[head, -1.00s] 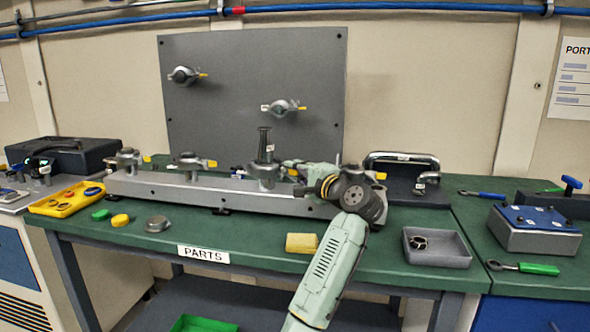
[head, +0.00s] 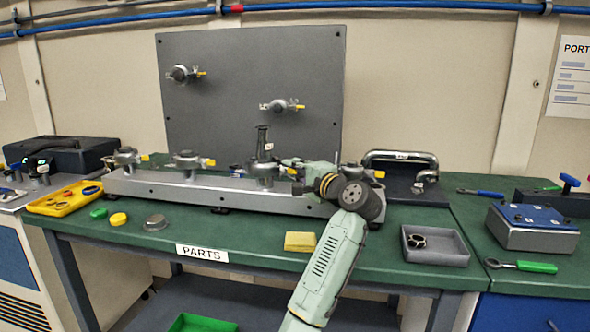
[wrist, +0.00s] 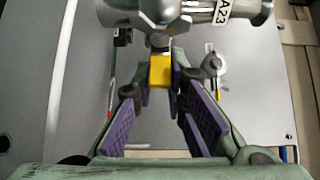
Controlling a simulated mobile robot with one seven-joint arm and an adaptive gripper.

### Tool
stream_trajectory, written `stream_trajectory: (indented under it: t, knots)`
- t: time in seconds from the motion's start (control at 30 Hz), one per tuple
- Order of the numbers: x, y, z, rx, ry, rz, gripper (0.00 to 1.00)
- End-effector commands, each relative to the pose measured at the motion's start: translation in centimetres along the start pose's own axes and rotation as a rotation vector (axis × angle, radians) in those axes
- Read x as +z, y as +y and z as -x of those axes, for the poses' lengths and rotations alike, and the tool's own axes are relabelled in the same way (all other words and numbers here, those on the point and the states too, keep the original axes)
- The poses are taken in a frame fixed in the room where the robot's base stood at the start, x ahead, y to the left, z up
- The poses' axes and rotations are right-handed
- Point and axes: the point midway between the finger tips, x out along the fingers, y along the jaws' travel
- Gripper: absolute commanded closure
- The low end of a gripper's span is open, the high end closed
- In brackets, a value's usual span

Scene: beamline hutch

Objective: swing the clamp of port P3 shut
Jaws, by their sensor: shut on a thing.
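The metal rail (head: 155,190) on the bench carries several ports with clamps; no port number is readable here. The third port from the left (head: 262,170) holds an upright dark fitting (head: 262,140) with a small white tag. My gripper (head: 288,162) is just right of this port, partly hidden by my wrist. In the wrist view, the purple-padded fingers of my gripper (wrist: 160,85) are shut on a yellow clamp tip (wrist: 160,71). A metal fitting tagged A23 (wrist: 185,12) is just beyond it. How far the clamp is swung cannot be told.
A grey upright panel (head: 225,125) with two more clamped ports stands behind the rail. A yellow sponge (head: 300,242), a metal cap (head: 155,222) and a grey tray (head: 435,258) lie in front. A dark stand with a bent pipe (head: 400,160) is right of my wrist.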

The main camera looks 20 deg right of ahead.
Motion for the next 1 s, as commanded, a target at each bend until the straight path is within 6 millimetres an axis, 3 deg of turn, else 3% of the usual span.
stream_trajectory:
  t: [0.33, 0.37, 0.63, 1.0]
  knots:
    - [-0.02, -0.19, -0.02, -0.004, 0.003, 0.001, 1.00]
    - [-0.02, -0.19, -0.02, -0.003, 0.002, 0.001, 0.86]
    - [0.01, -0.10, -0.01, -0.002, 0.001, 0.001, 0.68]
    - [-0.04, -0.05, 0.37, -0.001, 0.001, 0.000, 0.67]
